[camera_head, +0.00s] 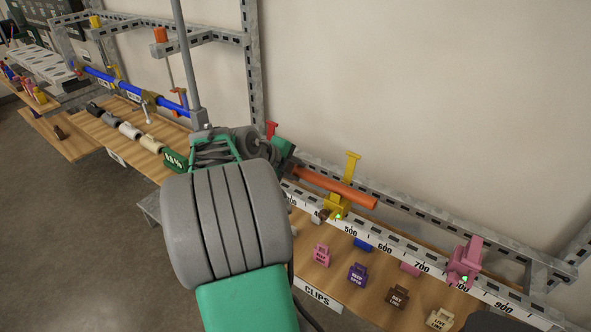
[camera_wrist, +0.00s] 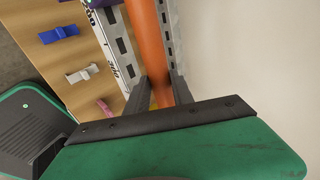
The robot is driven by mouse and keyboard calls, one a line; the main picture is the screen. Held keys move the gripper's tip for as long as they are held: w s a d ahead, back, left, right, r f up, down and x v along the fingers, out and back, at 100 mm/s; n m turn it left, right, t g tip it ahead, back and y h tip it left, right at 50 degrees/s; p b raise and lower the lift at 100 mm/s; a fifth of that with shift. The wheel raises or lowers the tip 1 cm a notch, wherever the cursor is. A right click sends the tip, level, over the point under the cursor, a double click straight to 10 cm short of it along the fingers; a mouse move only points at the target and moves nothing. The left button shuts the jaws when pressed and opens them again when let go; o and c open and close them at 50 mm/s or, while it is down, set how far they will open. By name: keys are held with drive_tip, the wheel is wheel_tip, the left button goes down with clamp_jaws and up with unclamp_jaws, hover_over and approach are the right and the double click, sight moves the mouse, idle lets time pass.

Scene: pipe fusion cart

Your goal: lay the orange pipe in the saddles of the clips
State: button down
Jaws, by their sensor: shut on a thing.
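The orange pipe (camera_head: 335,187) is held lengthwise along the rail in the head view, its right end free just past the yellow clip (camera_head: 335,207). It passes over or at this clip; I cannot tell whether it sits in the saddle. The clip's tall yellow part (camera_head: 351,167) stands up behind the pipe. A pink clip (camera_head: 464,262) stands farther right, clear of the pipe. A red clip part (camera_head: 271,130) shows beyond my wrist. In the wrist view my gripper (camera_wrist: 163,88) is shut on the pipe (camera_wrist: 149,40). My arm hides the pipe's left part.
A white numbered scale (camera_head: 388,248) runs along the metal rail. Below it, a wooden shelf (camera_head: 335,275) labelled CLIPS holds several loose clips, including purple (camera_head: 357,274) and brown (camera_head: 398,297) ones. A blue pipe (camera_head: 130,87) lies on the far-left rack. The wall is close behind the rail.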

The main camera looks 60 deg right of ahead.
drive_tip(key=c, duration=1)
unclamp_jaws()
drive_tip(key=shift+a, duration=0.1)
